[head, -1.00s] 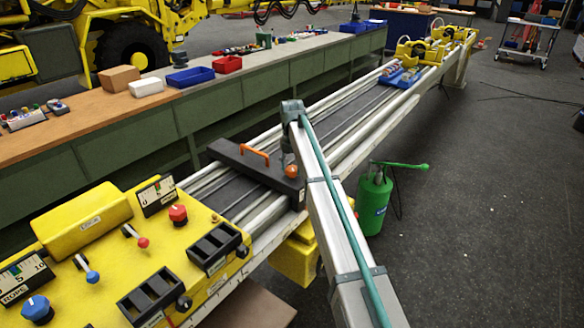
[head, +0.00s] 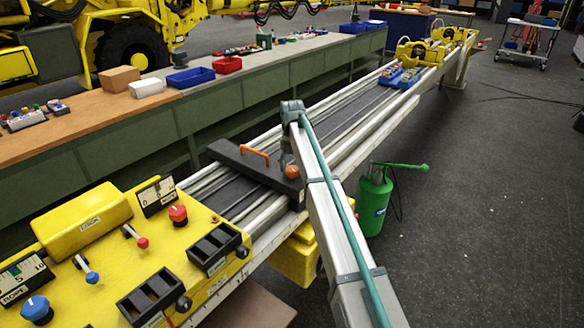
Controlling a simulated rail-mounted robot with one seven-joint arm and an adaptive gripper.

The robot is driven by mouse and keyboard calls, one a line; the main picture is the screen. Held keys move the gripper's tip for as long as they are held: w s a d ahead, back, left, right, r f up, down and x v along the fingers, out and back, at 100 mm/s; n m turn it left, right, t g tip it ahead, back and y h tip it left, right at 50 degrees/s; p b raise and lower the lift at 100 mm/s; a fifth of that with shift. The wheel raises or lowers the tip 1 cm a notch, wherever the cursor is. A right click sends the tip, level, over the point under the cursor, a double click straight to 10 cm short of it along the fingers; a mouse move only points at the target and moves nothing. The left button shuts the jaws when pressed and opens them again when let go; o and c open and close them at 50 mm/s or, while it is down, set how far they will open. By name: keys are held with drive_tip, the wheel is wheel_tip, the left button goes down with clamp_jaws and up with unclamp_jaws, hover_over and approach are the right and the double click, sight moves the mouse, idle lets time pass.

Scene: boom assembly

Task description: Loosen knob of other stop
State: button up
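A black stop bar (head: 232,158) lies across the rails of the long boom in the middle of the head view. It carries an orange handle (head: 255,153) and a round orange knob (head: 291,172) near its right end. My gripper (head: 286,155) is small and dark at the end of my arm, just above the orange knob. It seems to point down at the knob, but I cannot tell whether it touches it. My arm hides part of the gripper, and the fingers are too small to tell open from shut.
A yellow control console (head: 150,240) with red and blue knobs and black racks stands at the front left. A green pump canister (head: 372,203) stands on the floor right of the boom. A blue tray (head: 402,78) sits farther along the rails. A long bench (head: 215,95) runs along the left.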

sight(292, 169)
drive_tip(key=shift+o, duration=1.1)
wheel_tip(292, 169, up, 12)
